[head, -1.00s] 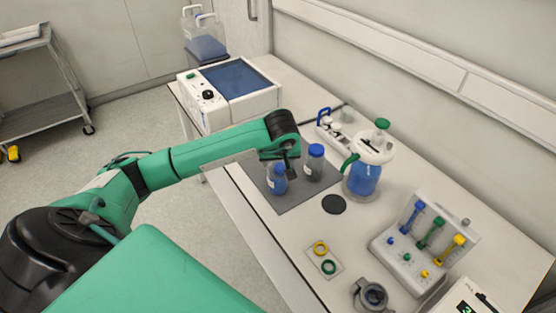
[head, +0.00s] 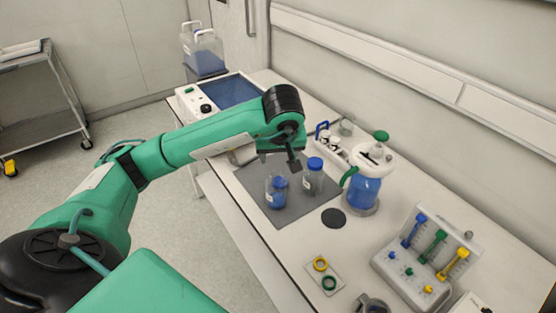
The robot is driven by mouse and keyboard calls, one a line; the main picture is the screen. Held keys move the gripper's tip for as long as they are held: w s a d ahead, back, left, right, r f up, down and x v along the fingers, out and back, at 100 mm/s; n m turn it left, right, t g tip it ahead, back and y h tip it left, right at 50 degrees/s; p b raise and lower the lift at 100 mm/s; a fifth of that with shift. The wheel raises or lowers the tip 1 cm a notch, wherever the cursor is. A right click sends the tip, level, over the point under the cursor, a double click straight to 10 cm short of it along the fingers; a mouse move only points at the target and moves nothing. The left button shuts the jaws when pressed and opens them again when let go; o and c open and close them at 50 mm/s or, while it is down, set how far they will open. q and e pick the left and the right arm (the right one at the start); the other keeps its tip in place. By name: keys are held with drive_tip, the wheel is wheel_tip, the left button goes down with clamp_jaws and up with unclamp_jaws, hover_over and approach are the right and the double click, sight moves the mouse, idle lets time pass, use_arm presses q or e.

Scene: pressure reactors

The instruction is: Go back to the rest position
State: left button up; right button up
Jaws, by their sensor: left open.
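My left gripper (head: 291,160) is open and empty. It hangs above the grey mat (head: 252,183), over the back of two blue-capped bottles. One bottle (head: 276,193) stands at the left on the mat with blue at its cap and lower part. The other bottle (head: 313,178) stands to its right, clear with a blue cap. The gripper looks apart from both bottles, though its fingers are partly hidden by the wrist. My left arm reaches in from the left. My right gripper is not in view.
A white and blue vessel with green handle (head: 367,182) stands right of the bottles, by a black disc (head: 333,217). A rack with coloured valves (head: 425,262) and a card with yellow and green rings (head: 324,276) are nearer. A white instrument (head: 230,93) stands behind my arm.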

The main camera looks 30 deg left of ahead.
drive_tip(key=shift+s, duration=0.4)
